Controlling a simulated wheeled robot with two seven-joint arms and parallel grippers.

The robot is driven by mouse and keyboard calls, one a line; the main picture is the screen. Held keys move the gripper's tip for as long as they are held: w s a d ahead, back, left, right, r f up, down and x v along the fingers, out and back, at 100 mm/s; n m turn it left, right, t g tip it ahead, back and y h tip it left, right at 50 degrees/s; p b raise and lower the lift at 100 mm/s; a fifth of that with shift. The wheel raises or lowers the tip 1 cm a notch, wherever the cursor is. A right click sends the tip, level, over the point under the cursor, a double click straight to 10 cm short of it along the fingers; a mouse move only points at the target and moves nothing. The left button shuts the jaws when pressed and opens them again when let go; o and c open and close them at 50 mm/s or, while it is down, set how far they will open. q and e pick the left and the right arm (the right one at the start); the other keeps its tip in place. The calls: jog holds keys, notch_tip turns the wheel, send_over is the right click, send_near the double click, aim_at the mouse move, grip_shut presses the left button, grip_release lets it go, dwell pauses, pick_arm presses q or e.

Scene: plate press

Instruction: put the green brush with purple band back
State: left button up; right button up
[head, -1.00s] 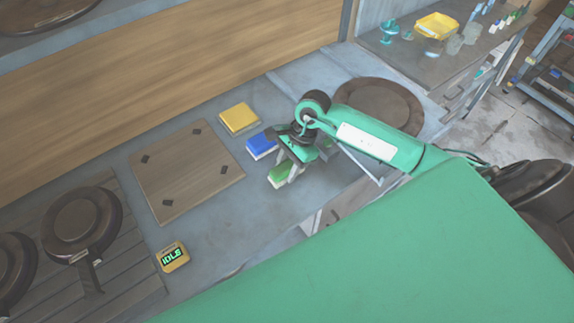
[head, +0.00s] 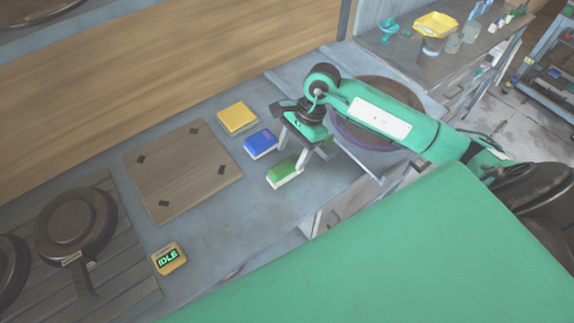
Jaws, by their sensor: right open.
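A green brush (head: 284,175) with a pale underside lies on the grey counter near its front edge, at the front end of a row of brushes. No purple band can be made out on it. My right gripper (head: 294,158) is open and empty, with its fingers pointing down. It is just above and behind the green brush, apparently clear of it. A blue brush (head: 260,142) and a yellow brush (head: 237,118) lie behind it in the row. My left gripper is out of view.
A wooden board (head: 183,172) lies left of the brushes. A yellow box reading IDLE (head: 169,258) and dark pans (head: 75,225) are farther left. A round brown disc (head: 385,92) and a purple curved rim (head: 352,139) show behind my right arm.

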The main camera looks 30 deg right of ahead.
jog(key=b+v, duration=0.1)
jog(key=v, duration=0.5)
jog(key=shift+r, duration=0.2)
jog(key=shift+f, duration=0.1)
